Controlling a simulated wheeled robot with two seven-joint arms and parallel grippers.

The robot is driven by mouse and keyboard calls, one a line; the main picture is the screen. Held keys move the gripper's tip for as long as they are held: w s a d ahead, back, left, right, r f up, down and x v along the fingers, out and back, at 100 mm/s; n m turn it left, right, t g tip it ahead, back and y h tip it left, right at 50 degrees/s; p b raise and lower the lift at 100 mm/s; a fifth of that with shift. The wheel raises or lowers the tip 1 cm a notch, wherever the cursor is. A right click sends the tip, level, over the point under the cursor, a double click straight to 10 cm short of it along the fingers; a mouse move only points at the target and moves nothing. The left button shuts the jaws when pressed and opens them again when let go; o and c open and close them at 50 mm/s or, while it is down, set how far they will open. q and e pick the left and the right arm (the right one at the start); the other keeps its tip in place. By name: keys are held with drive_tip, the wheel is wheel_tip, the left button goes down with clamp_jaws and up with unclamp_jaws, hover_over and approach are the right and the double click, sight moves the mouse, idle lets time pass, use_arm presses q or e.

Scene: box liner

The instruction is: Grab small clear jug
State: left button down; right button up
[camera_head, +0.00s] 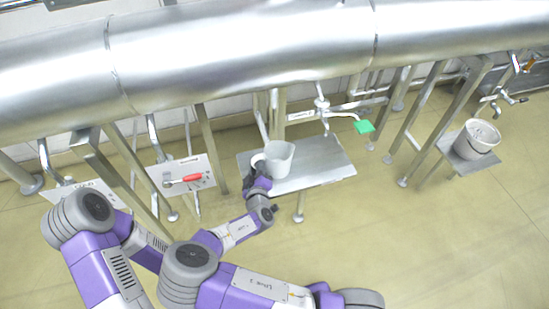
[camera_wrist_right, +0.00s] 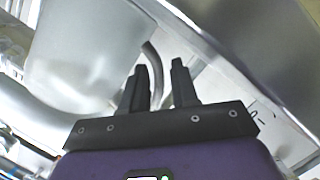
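A small whitish jug (camera_head: 278,160) stands upright on a grey metal shelf (camera_head: 318,170) in the head view, with its looped handle on its left side. My right gripper (camera_head: 257,184) is at the lower left of the jug, close to the handle. The head view does not show whether they touch. In the right wrist view, the two dark fingers of my right gripper (camera_wrist_right: 160,82) are apart. A curved grey piece shows beyond and between them; I cannot tell whether it is the handle. My left gripper is not in view.
A large metal pipe (camera_head: 240,50) crosses above the shelf. A tap (camera_head: 325,112) and a green piece (camera_head: 364,126) are behind it. A bucket (camera_head: 478,138) stands at right. The floor in front is clear.

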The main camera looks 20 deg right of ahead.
drive_tip(key=shift+s+r, duration=0.15)
drive_tip(key=shift+s, duration=0.1)
drive_tip(key=shift+c, duration=0.4)
clamp_jaws()
